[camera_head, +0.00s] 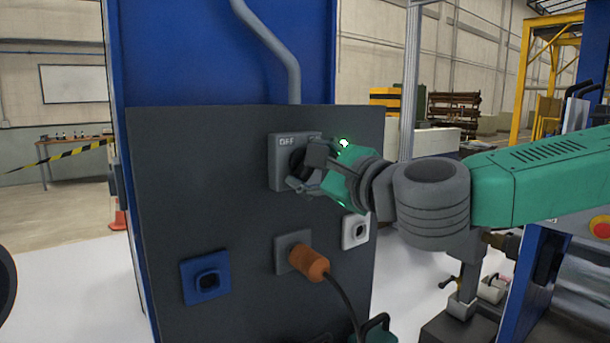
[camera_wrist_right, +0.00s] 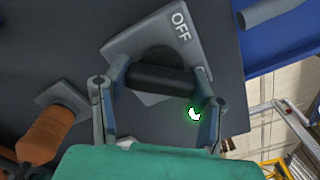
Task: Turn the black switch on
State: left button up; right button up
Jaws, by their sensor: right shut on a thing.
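The black switch is a dark knob on a grey square plate (camera_head: 283,170) high on the dark panel, with "OFF" printed at the plate's upper left. My right gripper (camera_head: 312,168) comes in from the right and hides most of the knob in the head view. In the right wrist view, the black knob (camera_wrist_right: 160,79) lies between the two fingers of my right gripper (camera_wrist_right: 158,95), which is shut on it. The grey plate with "OFF" (camera_wrist_right: 181,26) shows behind the knob. The switch's other label is mostly hidden. My left gripper is not in view.
Below the switch, the dark panel (camera_head: 235,310) carries a blue socket (camera_head: 206,278), a white socket (camera_head: 355,231) and an orange plug (camera_head: 308,262) with a black cable. A grey conduit (camera_head: 285,60) rises above the switch. A green object (camera_head: 374,331) stands at the panel's lower right.

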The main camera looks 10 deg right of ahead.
jog(key=shift+f+m, duration=0.5)
jog(key=shift+f, duration=0.05)
jog(key=o, duration=1.2)
jog(key=shift+d, duration=0.1)
jog(key=shift+c, duration=0.2)
jog(key=shift+d+r, duration=0.15)
jog(key=shift+d, duration=0.05)
jog(key=shift+s, duration=0.1)
jog(key=shift+s+d, duration=0.2)
jog(key=v, duration=0.7)
jog(key=shift+w, duration=0.1)
